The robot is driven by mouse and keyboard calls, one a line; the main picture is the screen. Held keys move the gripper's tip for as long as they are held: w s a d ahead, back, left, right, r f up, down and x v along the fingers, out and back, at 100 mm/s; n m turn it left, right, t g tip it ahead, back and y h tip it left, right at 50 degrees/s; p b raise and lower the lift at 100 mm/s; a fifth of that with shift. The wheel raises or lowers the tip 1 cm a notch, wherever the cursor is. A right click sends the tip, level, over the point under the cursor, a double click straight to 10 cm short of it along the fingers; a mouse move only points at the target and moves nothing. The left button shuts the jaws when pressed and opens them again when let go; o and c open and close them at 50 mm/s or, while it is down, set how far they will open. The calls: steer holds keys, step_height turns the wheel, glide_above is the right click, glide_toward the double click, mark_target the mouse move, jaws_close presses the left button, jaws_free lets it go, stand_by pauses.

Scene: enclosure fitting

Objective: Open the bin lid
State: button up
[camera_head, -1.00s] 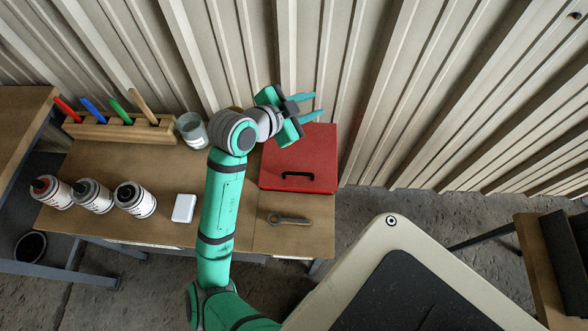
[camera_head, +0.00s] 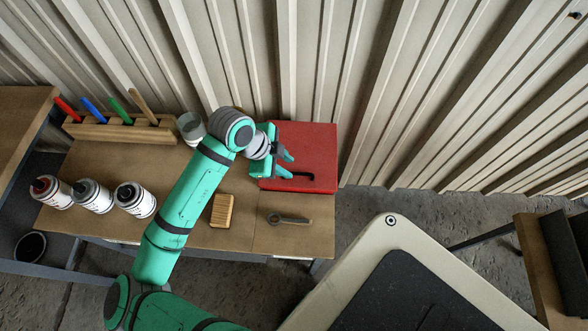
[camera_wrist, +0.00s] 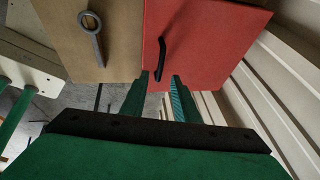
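The bin is a red box with a flat red lid (camera_head: 315,150) at the right end of the workbench; its lid looks shut. A black bar handle (camera_head: 300,176) lies near the lid's front edge. In the wrist view the red lid (camera_wrist: 205,35) and black handle (camera_wrist: 161,58) lie beyond the fingertips. My gripper (camera_head: 288,165) is over the lid's left front part, close to the handle. In the wrist view my gripper (camera_wrist: 160,78) has its fingers apart, with the handle's near end in line with the gap. I cannot tell whether they touch.
A wrench (camera_head: 288,219) and a wooden-backed brush (camera_head: 222,210) lie on the bench (camera_head: 265,240). Several bottles, a rack of coloured tools (camera_head: 120,130) and a grey cup (camera_head: 190,128) stand left. A corrugated wall (camera_head: 360,80) rises close behind the bin.

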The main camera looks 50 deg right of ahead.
mark_target(298, 173)
steer(key=shift+x, duration=3.05)
jaws_close()
